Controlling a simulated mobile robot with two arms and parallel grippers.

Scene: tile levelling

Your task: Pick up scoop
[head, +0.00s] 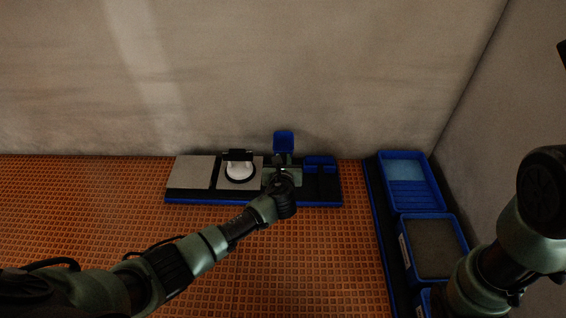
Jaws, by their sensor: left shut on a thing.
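The blue scoop (284,142) shows its square head upright, just above my left gripper, against the grey wall. My left gripper (283,168) is at the right half of the tool tray and is shut on the scoop, with the handle mostly hidden by the gripper and wrist. I cannot tell whether the scoop is clear of the tray. My right arm comes in at the right edge, but its gripper is not in view.
The black and blue tray (215,197) holds a grey tile (192,172), a white round item (240,172) and a blue holder (320,164). Blue bins (412,184) (434,247) line the right side. Orange gridded floor (110,210) is open at left. A wall (230,70) stands close behind.

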